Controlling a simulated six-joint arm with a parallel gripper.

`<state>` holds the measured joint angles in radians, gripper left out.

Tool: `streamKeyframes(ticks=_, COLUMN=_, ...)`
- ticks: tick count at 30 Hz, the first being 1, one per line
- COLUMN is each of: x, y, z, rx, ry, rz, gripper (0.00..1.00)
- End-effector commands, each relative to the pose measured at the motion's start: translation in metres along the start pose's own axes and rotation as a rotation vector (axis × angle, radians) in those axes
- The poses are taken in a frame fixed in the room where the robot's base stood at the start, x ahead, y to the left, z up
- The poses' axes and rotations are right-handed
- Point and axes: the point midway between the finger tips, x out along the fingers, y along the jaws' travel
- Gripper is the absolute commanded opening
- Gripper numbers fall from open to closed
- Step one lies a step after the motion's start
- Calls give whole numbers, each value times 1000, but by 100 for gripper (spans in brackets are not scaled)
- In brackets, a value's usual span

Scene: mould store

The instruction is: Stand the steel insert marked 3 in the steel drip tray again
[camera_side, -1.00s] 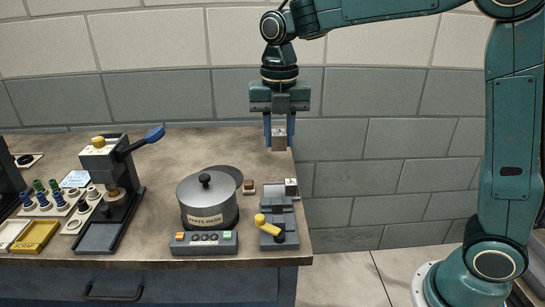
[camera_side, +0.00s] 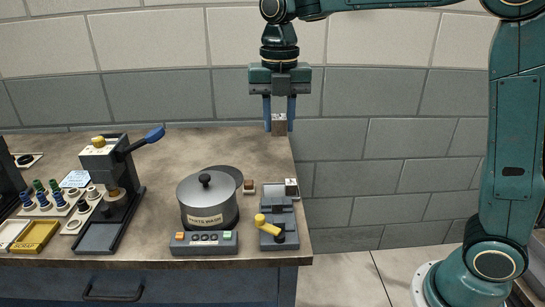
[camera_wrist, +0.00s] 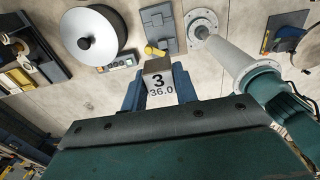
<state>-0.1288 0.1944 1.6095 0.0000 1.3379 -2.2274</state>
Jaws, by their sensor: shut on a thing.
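The steel insert (camera_side: 279,125) is a small grey block held between the blue fingers of my gripper (camera_side: 279,115), high above the back right corner of the bench. In the wrist view the insert (camera_wrist: 158,83) shows a black "3" and "36.0" on its face. My gripper is shut on it, with a finger on each side, and it touches nothing else.
A small steel block (camera_side: 291,187) stands at the tray's right. A lidded pot (camera_side: 208,203), a small brown block (camera_side: 249,187) and a clamp with a yellow handle (camera_side: 270,226) are nearby. A lever press (camera_side: 105,170) stands at left. The bench's back middle is clear.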

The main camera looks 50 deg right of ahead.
Motion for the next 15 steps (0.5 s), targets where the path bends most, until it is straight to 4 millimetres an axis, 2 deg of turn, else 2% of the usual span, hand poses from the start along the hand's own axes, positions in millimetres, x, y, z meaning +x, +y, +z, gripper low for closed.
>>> streamKeyframes(ticks=15, x=-7, y=0, z=0, rx=0, ry=-1, rz=1, gripper=0)
